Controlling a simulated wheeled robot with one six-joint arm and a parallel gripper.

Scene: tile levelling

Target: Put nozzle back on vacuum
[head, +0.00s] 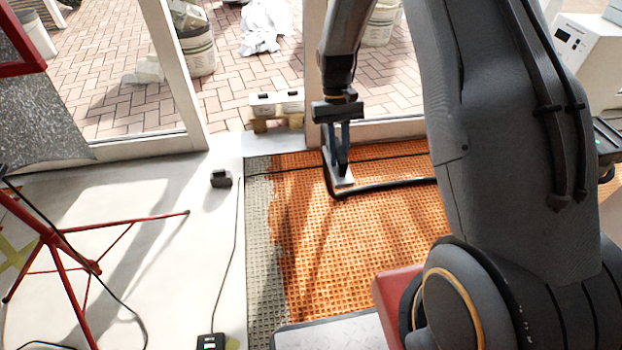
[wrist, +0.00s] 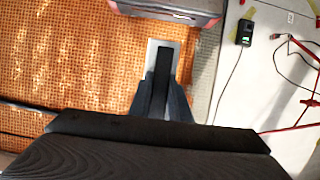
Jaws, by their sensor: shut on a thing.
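My gripper (head: 341,165) reaches down over the orange matting and is shut on a black piece with a pale flat plate, which seems to be the nozzle (head: 345,181). In the wrist view the nozzle's pale plate (wrist: 153,50) sticks out beyond the fingertips (wrist: 163,85), with its black middle between them. A thick black hose (head: 390,187) runs along the matting from beside the nozzle to the right, behind my arm. Whether it joins the nozzle is unclear. I cannot clearly identify the vacuum; my arm hides much of the right side.
Orange waffle matting (head: 330,250) covers the middle floor. A thin cable crosses it. A white box with a display (head: 585,45) stands at far right. Window frames line the back.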

